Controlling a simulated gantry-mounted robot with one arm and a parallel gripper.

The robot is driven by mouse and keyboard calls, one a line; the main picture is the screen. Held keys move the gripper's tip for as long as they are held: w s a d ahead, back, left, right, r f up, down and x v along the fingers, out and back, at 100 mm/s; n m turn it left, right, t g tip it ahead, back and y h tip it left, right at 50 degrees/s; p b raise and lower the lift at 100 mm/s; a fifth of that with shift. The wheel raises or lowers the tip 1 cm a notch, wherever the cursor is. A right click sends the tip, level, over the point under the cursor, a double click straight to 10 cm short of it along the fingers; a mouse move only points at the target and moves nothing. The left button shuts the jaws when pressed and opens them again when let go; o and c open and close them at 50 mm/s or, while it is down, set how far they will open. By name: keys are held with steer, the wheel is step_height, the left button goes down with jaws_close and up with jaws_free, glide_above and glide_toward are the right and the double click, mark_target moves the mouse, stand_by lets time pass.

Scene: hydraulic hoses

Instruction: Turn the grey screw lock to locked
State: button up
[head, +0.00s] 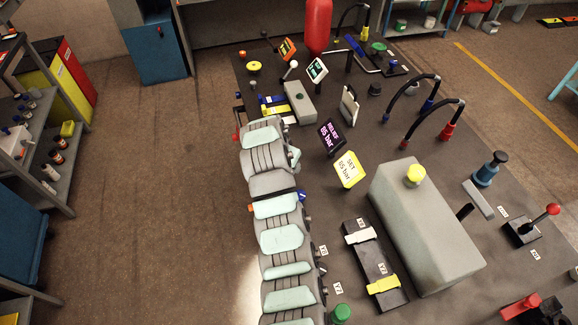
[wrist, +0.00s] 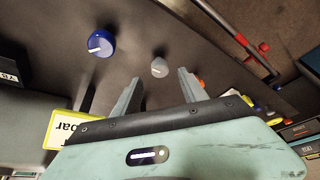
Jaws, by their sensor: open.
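A small round grey knob (wrist: 159,68), which looks like the grey screw lock, stands on the dark panel in the wrist view. My gripper (wrist: 158,77) is open and empty. Its two grey fingers point toward the knob, one to each side of it in the picture. I cannot tell whether they reach level with the knob, and no contact shows. The knob's lock position cannot be read. In the head view my pale green and grey arm lies along the table's left edge, and I cannot make out the fingers or the grey knob there.
A blue knob with a white pointer (wrist: 101,43) stands left of the grey knob. A yellow display (head: 349,170) and a purple display (head: 331,137) stand beside my arm. A large grey housing (head: 425,230) with a yellow cap takes up the table's right part.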

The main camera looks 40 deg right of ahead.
steer(key=v, duration=0.6)
steer(key=shift+r, duration=0.2)
steer(key=shift+a, duration=0.15)
